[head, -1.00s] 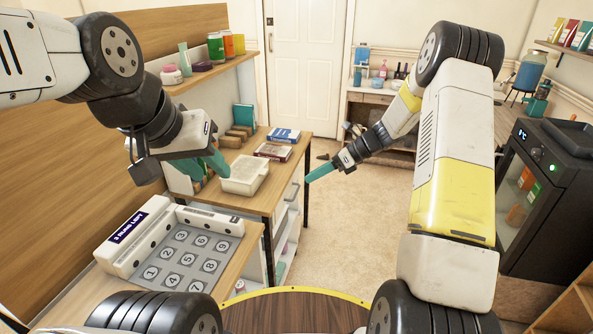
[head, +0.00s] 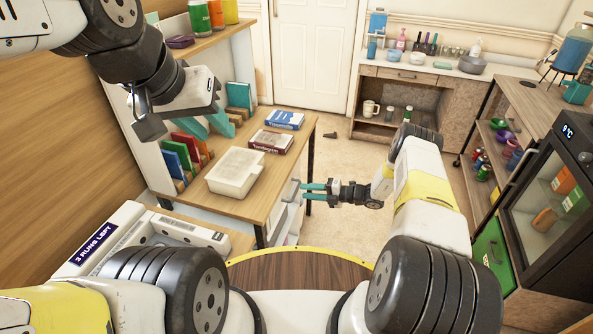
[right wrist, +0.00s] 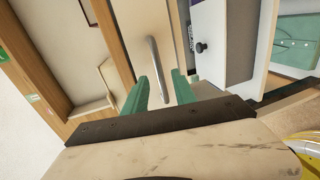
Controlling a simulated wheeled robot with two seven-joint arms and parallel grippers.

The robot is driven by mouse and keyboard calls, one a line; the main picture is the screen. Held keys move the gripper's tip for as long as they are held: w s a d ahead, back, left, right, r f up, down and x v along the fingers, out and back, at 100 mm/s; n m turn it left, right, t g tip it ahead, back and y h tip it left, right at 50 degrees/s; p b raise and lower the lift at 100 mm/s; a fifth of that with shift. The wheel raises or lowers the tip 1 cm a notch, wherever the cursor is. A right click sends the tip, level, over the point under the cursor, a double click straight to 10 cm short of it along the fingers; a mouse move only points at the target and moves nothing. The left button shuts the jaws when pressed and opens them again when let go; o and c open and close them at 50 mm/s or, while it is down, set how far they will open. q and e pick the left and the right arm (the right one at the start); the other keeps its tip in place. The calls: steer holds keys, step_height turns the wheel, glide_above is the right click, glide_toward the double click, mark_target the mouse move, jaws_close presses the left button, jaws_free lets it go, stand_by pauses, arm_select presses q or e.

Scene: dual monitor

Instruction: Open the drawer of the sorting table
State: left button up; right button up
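The sorting table (head: 262,205) stands at centre left in the head view, with books and a pale box on top. Its drawer front faces right. The drawer's grey bar handle (head: 294,190) also shows in the right wrist view (right wrist: 155,68). The drawer looks shut. My right gripper (head: 304,190) is open beside the drawer front. In the right wrist view its two green fingers (right wrist: 160,86) point at the drawer front, with the handle lined up between them; contact cannot be told. My left gripper (head: 215,123) hangs open and empty above the table's back left.
A pale box (head: 236,172), a blue book (head: 285,120) and a dark red book (head: 271,141) lie on the tabletop. Several upright books (head: 186,150) stand at its left. A dark fridge (head: 548,195) stands at right. The floor (head: 345,150) right of the table is mostly clear.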

mark_target(296, 190)
steer(key=x, duration=0.5)
jaws_close()
stand_by(1.4)
